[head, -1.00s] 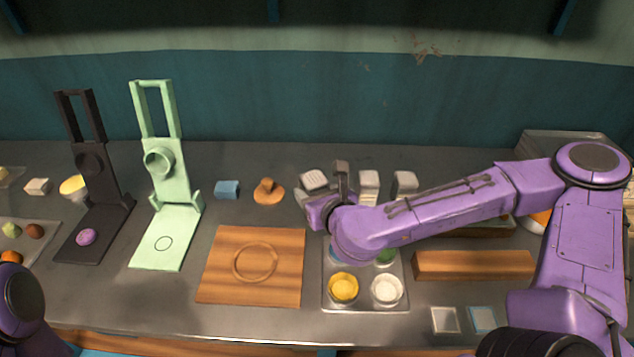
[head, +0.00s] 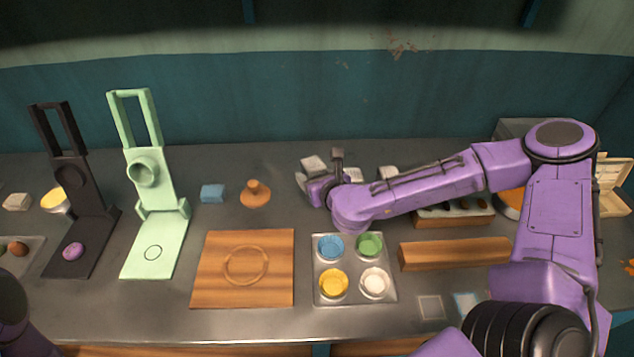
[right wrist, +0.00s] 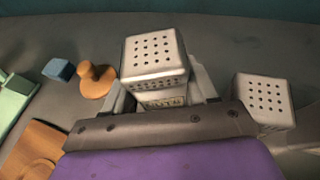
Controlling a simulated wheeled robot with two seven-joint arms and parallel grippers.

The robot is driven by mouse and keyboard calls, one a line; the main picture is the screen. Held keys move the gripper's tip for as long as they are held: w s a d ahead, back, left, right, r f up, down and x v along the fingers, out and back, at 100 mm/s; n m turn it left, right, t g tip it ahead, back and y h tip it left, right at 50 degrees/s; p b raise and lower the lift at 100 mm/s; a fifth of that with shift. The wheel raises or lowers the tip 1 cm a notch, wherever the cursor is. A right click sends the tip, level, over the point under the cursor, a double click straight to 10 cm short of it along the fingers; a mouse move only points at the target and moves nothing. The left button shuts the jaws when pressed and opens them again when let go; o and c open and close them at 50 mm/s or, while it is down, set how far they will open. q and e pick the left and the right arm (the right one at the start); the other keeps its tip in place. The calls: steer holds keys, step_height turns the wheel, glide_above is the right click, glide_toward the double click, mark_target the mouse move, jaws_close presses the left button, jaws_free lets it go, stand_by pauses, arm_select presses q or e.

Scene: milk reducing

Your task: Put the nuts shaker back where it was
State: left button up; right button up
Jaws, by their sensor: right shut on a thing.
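The nuts shaker (right wrist: 155,58), a white block-shaped shaker with a holed top and a label that appears to read NUTS, is between my right gripper's fingers in the right wrist view. It also shows in the head view (head: 313,164), at the left of the shaker row. My right gripper (head: 319,184) is shut on it, with a finger on each side. I cannot tell whether its base touches the counter. A second white shaker (right wrist: 263,98) stands to its right, apart from it. My left gripper is out of view.
A blue block (head: 212,193) and a wooden knobbed press (head: 255,193) stand left of the gripper. A tray of coloured bowls (head: 353,264) and a wooden board (head: 245,290) lie in front. A wooden bar (head: 455,254) is to the right. Counter behind the press is clear.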

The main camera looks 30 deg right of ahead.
steer(key=f, duration=0.3)
steer(key=d+f, duration=0.1)
steer(key=shift+w+f, duration=0.25)
steer(key=shift+w, duration=0.05)
steer(key=shift+s+r, duration=0.1)
steer(key=shift+r, duration=0.05)
